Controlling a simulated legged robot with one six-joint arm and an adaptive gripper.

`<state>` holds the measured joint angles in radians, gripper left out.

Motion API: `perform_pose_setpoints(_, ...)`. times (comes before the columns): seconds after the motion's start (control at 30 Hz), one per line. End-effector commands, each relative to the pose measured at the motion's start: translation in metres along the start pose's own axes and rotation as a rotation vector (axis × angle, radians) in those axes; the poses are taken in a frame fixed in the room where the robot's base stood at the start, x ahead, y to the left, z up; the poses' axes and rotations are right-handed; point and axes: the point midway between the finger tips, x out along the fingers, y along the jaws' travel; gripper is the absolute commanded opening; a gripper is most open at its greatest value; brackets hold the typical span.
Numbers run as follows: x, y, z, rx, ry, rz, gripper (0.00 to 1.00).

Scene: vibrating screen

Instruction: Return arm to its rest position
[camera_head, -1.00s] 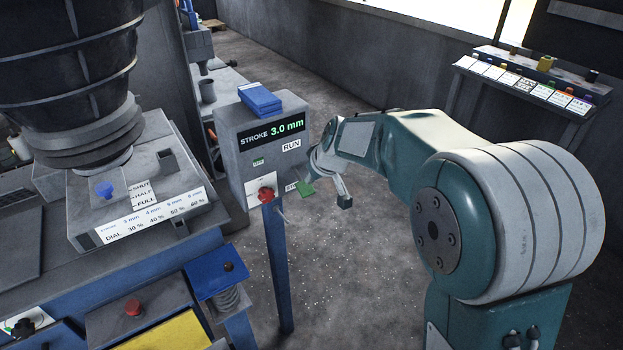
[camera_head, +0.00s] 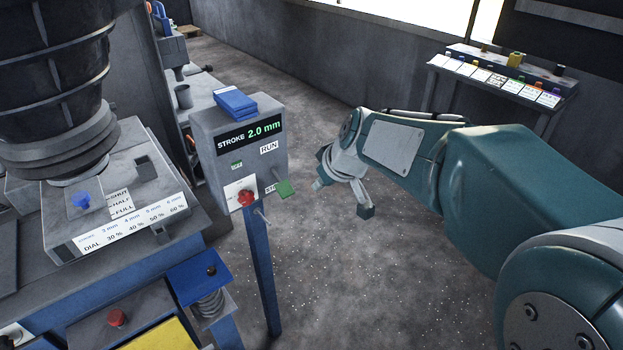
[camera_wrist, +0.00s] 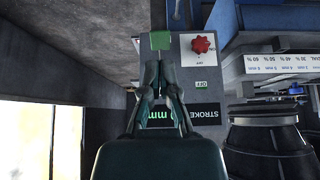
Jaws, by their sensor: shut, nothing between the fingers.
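My gripper (camera_head: 321,182) hangs to the right of the grey control box (camera_head: 205,150), with a visible gap to it. In the wrist view, the dark fingers of my gripper (camera_wrist: 159,70) are close together with nothing held. They point toward the box, below the green lever (camera_wrist: 160,41) in the picture. The green lever (camera_head: 284,188) is at the box's lower right, beside a red knob (camera_head: 246,198). The display (camera_head: 250,136) reads STROKE 2.0 mm. My arm is bent and reaches in from the right; its fingers are small in the head view.
A blue post (camera_head: 259,270) holds up the box. At left stands a machine with a black hopper (camera_head: 50,80), a blue knob (camera_head: 80,200) and a red button (camera_head: 116,317). A bench (camera_head: 500,85) with labelled cards stands far right.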

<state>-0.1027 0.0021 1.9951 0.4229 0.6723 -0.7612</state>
Motion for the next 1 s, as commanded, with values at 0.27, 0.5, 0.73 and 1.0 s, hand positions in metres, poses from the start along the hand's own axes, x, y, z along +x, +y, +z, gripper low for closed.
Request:
perform_pose_setpoints(0.27,-0.001,0.0,0.001,0.0,0.0,0.0,0.0)
perform_pose_setpoints(0.5,-0.004,-0.001,0.003,0.005,0.0,0.004,0.0)
perform_pose_setpoints(0.73,-0.053,-0.012,0.043,0.109,-0.022,0.056,0.0)
perform_pose_setpoints(1.0,-0.109,-0.032,0.119,0.296,-0.059,0.161,0.0)
